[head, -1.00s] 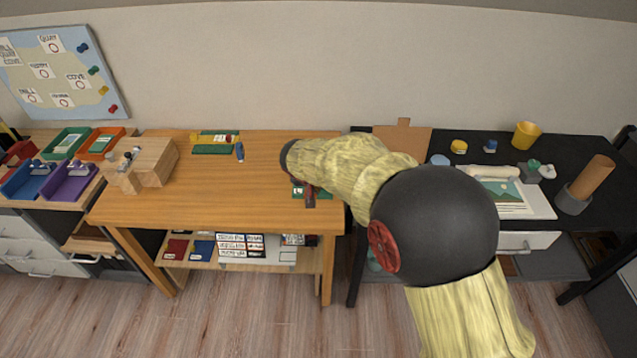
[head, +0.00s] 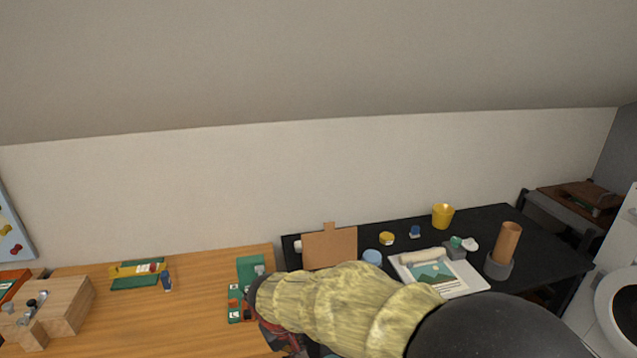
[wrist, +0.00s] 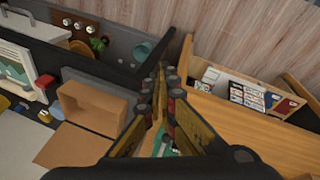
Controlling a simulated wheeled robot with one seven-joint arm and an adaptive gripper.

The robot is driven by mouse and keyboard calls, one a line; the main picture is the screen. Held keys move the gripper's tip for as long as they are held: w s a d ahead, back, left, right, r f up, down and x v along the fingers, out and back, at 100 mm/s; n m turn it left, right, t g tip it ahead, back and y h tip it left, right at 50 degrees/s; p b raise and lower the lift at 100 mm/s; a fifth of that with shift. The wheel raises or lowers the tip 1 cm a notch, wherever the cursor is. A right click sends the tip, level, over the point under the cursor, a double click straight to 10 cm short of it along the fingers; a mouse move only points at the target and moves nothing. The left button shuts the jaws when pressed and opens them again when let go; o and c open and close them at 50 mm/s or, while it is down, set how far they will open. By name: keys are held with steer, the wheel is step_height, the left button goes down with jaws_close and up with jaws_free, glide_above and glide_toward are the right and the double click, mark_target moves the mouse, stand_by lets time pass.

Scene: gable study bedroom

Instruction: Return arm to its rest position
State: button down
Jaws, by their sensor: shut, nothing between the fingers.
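My arm, in a pale yellow sleeve with a black joint, reaches across the lower middle of the head view. My gripper (head: 280,338) is partly visible there, low over the right end of the wooden table (head: 205,290). In the wrist view my gripper (wrist: 162,95) has its two fingers together, with nothing held. It is pointing down near the gap between the dark desk and the wooden table. The fingertips look free of both, though their exact height cannot be told.
A green board (head: 250,268) lies near my gripper. A cardboard piece (head: 330,247) stands on the black desk (head: 490,222), with a yellow cup (head: 443,215) and brown cylinder (head: 508,242) farther right. A wooden block (head: 55,305) sits at left.

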steer(key=s+d+r+m+t, duration=0.1)
steer(key=s+d+r+m, duration=0.2)
steer(key=s+d+r, duration=0.5)
steer(key=s+d+r+m+t+y, duration=0.1)
steer(key=s+d+r+m, duration=0.2)
steer(key=s+d+r, duration=0.6)
steer(key=s+d, duration=0.3)
steer(key=d, duration=0.4)
steer(key=shift+s+d+t+y, duration=0.15)
steer(key=shift+s+t+y, duration=0.15)
steer(key=shift+s+t, duration=0.1)
stand_by(0.6)
